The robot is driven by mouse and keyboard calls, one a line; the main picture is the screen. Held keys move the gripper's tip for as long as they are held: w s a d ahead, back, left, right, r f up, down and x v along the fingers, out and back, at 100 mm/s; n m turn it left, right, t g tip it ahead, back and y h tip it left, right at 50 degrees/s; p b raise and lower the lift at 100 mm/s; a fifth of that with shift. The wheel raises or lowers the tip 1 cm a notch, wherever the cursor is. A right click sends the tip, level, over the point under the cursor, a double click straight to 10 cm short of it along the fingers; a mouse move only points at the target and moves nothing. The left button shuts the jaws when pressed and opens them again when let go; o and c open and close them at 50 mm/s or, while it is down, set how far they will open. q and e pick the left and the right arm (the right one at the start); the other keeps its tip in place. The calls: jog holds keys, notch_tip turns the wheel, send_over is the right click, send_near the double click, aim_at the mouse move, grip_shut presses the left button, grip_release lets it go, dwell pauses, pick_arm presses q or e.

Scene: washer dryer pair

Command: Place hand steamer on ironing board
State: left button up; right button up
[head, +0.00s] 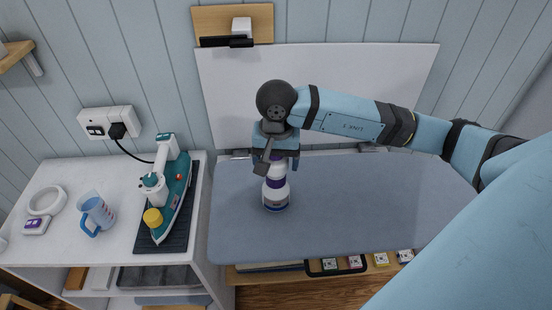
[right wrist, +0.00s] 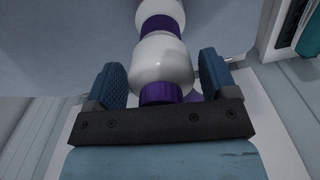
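The white and purple hand steamer (head: 276,193) stands upright on the grey-blue ironing board (head: 340,215), toward its left part. Its base appears to rest on the board surface. My right gripper (head: 275,160) is at the steamer's upper end, pointing down. In the right wrist view, the gripper's two blue finger pads (right wrist: 163,80) stand on either side of the steamer's white and purple body (right wrist: 165,60). Narrow gaps show between the pads and the body, so the gripper is open around it. My left gripper is not in view.
The board's right part is clear.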

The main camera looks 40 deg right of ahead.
jog(key=shift+o, duration=0.5)
jog(key=shift+r, duration=0.1)
jog(key=shift+r+p, duration=0.25)
jog(key=shift+p, duration=0.1)
notch_tip(320, 180, up, 12)
jog(key=shift+f+b, duration=0.15)
jog(key=shift+b, duration=0.8)
jog(key=shift+a+f, duration=0.1)
